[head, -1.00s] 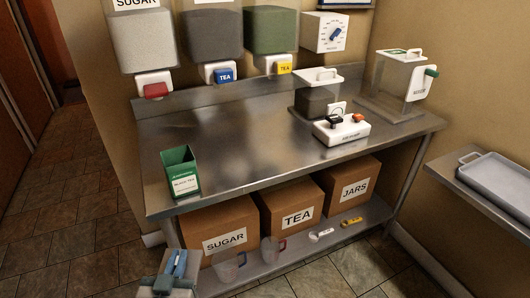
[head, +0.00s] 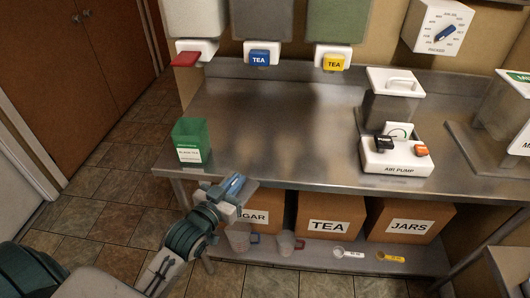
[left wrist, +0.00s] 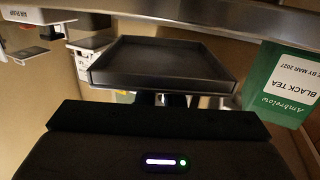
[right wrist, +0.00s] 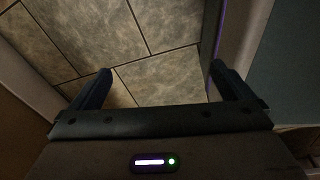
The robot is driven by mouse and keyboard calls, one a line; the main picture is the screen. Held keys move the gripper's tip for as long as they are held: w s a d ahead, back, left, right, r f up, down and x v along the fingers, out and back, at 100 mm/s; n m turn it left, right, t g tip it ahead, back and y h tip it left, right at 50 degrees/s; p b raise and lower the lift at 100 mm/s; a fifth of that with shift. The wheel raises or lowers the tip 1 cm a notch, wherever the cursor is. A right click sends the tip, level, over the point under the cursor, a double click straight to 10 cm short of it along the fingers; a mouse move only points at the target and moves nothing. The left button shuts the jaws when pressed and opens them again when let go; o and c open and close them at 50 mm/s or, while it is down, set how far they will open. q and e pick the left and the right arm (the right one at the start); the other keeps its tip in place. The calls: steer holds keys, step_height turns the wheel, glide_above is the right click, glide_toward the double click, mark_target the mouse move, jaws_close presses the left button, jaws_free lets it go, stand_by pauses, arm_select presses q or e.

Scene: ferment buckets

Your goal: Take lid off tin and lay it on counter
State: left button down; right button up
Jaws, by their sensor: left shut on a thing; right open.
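The green tin (head: 190,142), labelled black tea, stands upright on the left front corner of the steel counter (head: 270,125). Its top looks open. It also shows upside down at the right of the left wrist view (left wrist: 285,85). My left gripper (head: 233,186) is shut on the square grey lid (head: 249,187), in front of the counter's front edge and right of the tin. The lid shows as a dark, rimmed square in the left wrist view (left wrist: 165,62). My right gripper (right wrist: 160,85) is open and empty over the floor tiles.
The air pump (head: 397,157) and a white-lidded container (head: 392,100) stand at the counter's right. Dispensers with red, blue and yellow taps hang behind. Boxes (head: 328,215) and scoops sit on the lower shelf. The counter's middle is clear.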

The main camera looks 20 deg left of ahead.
arm_select(q)
steer(key=a+r, duration=0.1)
steer(key=w+a+r, duration=0.1)
steer(key=a+r+p, duration=0.1)
steer(key=shift+w+a+r, duration=0.2)
steer(key=shift+w+a, duration=0.15)
steer(key=shift+a, duration=0.05)
steer(key=shift+w+a+r, duration=0.2)
steer(key=shift+w, duration=0.2)
steer(key=p, duration=0.3)
glide_above(272, 159)
steer(key=shift+f, duration=0.7)
step_height(272, 159, down, 4)
steer(key=shift+r, duration=0.25)
arm_select(e)
steer(key=s+r, duration=0.2)
steer(key=r, duration=0.1)
steer(key=shift+s+r, duration=0.1)
steer(key=shift+r, duration=0.2)
